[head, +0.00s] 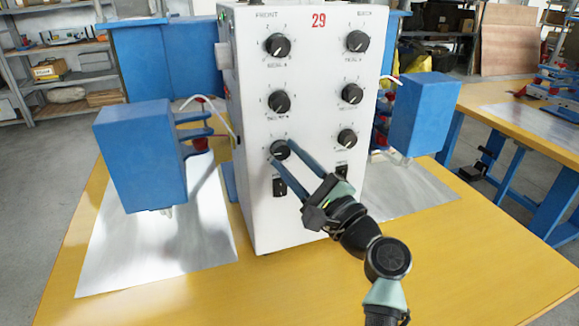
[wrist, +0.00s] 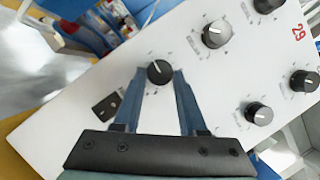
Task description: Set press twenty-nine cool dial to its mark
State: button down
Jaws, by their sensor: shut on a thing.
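The white press box with the red number 29 (head: 318,20) stands on the yellow table. Its front has a FRONT and a BACK column, each with three black dials. My gripper (head: 280,154) is at the lowest dial in the FRONT column (head: 279,147). In the wrist view that dial (wrist: 159,73) sits between the tips of my two blue fingers (wrist: 160,76), which are shut on its sides. Its white pointer line shows, tilted up and left in the wrist view. The scale around it is too small to read, and I cannot make out a mark.
A black switch (head: 280,187) sits just below the held dial, close to my lower finger. The middle FRONT dial (head: 279,102) is above it and the lowest BACK dial (head: 347,139) to its right. Blue blocks (head: 140,155) (head: 424,112) flank the box.

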jog(key=n, duration=0.1)
jog(key=n+g, duration=0.1)
jog(key=n, duration=0.1)
jog(key=n+g, duration=0.1)
jog(key=n, duration=0.1)
jog(key=shift+d+r, duration=0.1)
jog(key=shift+r, duration=0.15)
jog(key=n, duration=0.2)
jog(key=n+g+h, duration=0.1)
jog(key=n, duration=0.2)
jog(key=shift+r+g+p, duration=0.2)
jog(key=shift+g+p, duration=0.1)
jog(key=shift+p, duration=0.1)
jog(key=shift+c, duration=2.4)
grip_release()
jog(key=v, duration=1.3)
jog(key=shift+r, duration=0.15)
